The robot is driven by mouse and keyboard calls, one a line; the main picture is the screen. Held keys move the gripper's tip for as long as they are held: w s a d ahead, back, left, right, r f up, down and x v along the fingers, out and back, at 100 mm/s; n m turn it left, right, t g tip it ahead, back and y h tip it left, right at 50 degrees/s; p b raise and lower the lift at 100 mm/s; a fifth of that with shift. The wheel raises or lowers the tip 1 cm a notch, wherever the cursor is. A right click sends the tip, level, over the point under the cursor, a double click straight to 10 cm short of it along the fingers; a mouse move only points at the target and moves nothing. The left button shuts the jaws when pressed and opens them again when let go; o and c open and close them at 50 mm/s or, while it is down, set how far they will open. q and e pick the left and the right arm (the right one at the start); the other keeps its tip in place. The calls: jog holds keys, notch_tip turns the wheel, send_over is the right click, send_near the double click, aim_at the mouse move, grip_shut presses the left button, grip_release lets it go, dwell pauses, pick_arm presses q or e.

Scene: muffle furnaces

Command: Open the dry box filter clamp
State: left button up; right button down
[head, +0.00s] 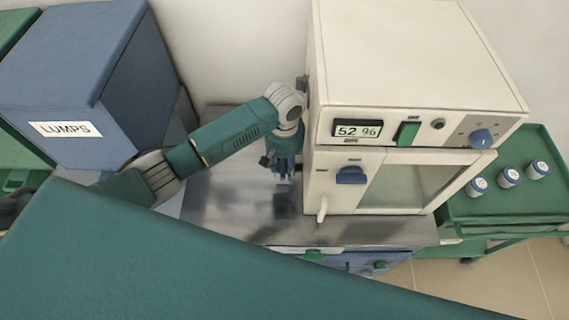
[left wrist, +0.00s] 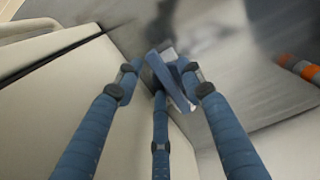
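The dry box (head: 420,60) is a cream cabinet with a "52 %" display, standing on a grey metal bench. My left gripper (head: 284,172) points down beside the box's left side wall. In the left wrist view its blue fingers (left wrist: 163,72) are spread around a small blue lever-like part (left wrist: 170,82) with a pale edge, close to the cream wall (left wrist: 60,90). This part may be the filter clamp. I cannot tell whether the fingers press on it. In the head view the gripper and arm hide that spot. My right gripper is not in view.
A blue box labelled "LUMPS" (head: 75,75) stands at the left. A green cart (head: 520,210) at the right holds several blue-lidded jars. The bench top (head: 225,200) left of the dry box is mostly clear.

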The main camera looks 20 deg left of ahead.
pick_arm(q)
jog(key=shift+f, duration=0.1)
jog(key=shift+c, duration=0.8)
grip_shut()
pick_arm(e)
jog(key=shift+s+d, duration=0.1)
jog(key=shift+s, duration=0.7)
pick_arm(q)
jog(key=shift+m, duration=0.3)
jog(key=m, duration=0.3)
jog(key=shift+s+a+m, duration=0.1)
jog(key=shift+a+m, duration=0.2)
jog(key=shift+a, duration=0.05)
jog(key=m, duration=0.4)
jog(key=shift+a, duration=0.4)
jog(key=m, duration=0.5)
jog(key=shift+w+a, duration=0.25)
jog(key=shift+a, duration=0.1)
jog(key=m, duration=0.4)
jog(key=shift+w+a+m, duration=0.3)
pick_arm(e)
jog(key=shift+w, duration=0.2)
